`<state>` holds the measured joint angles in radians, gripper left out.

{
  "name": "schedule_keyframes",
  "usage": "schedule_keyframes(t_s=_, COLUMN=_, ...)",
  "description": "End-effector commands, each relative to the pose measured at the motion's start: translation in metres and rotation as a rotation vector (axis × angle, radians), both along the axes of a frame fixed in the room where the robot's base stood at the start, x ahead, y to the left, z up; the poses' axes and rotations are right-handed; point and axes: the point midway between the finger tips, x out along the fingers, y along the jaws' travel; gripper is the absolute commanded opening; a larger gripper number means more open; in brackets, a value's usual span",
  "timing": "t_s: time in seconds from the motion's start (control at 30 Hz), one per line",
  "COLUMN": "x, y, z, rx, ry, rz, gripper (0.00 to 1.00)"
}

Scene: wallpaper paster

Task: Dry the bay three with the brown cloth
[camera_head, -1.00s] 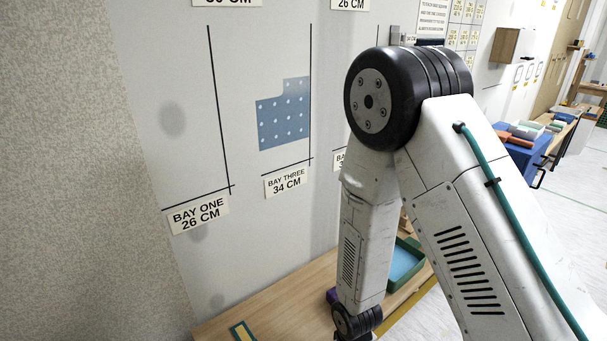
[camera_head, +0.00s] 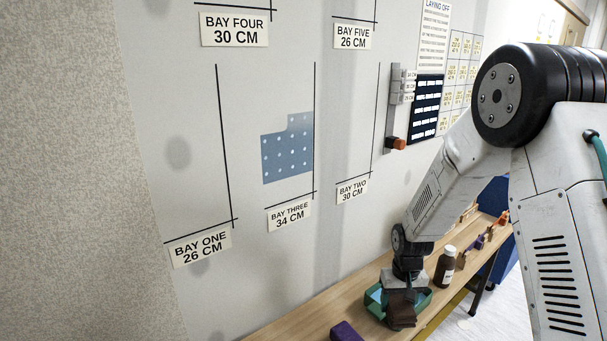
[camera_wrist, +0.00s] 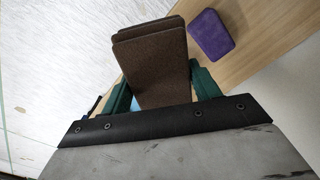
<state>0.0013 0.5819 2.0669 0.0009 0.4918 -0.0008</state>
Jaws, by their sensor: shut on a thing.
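The brown cloth (camera_head: 402,310) is a folded, dark brown pad. It also shows in the wrist view (camera_wrist: 158,60), where it sticks out ahead of the jaws. My gripper (camera_head: 404,290) is shut on it, pointing down at the green tray (camera_head: 375,298) on the bench. I cannot tell whether the cloth touches the tray. Bay three is marked on the wall by black lines and its label (camera_head: 289,215), "34 CM". A blue piece with white dots (camera_head: 286,156) covers part of that bay, against its right line. My gripper is well below and right of the bay.
A wooden bench (camera_head: 325,307) runs along the wall. A purple block (camera_head: 346,332) lies left of the tray, and a brown bottle (camera_head: 445,268) stands right of it. A wall holder with an orange knob (camera_head: 396,143) sticks out. The wall before bay three is clear.

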Motion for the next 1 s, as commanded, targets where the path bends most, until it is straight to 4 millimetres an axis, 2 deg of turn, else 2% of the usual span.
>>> schedule_keyframes(t_s=0.37, x=-0.001, y=0.000, z=-0.001, rx=0.000, ry=-0.068, rz=-0.002, gripper=0.38)
schedule_keyframes(t_s=0.57, x=0.030, y=-0.001, z=0.000, rx=-0.001, ry=-0.256, rz=-0.008, gripper=0.38)
schedule_keyframes(t_s=0.7, x=0.057, y=0.003, z=0.013, rx=0.001, ry=-0.380, rz=0.002, gripper=0.38)
schedule_keyframes(t_s=0.8, x=0.070, y=0.010, z=0.023, rx=0.003, ry=-0.440, rz=0.017, gripper=0.38)
schedule_keyframes(t_s=1.0, x=0.082, y=0.019, z=0.036, rx=0.005, ry=-0.498, rz=0.036, gripper=0.38)
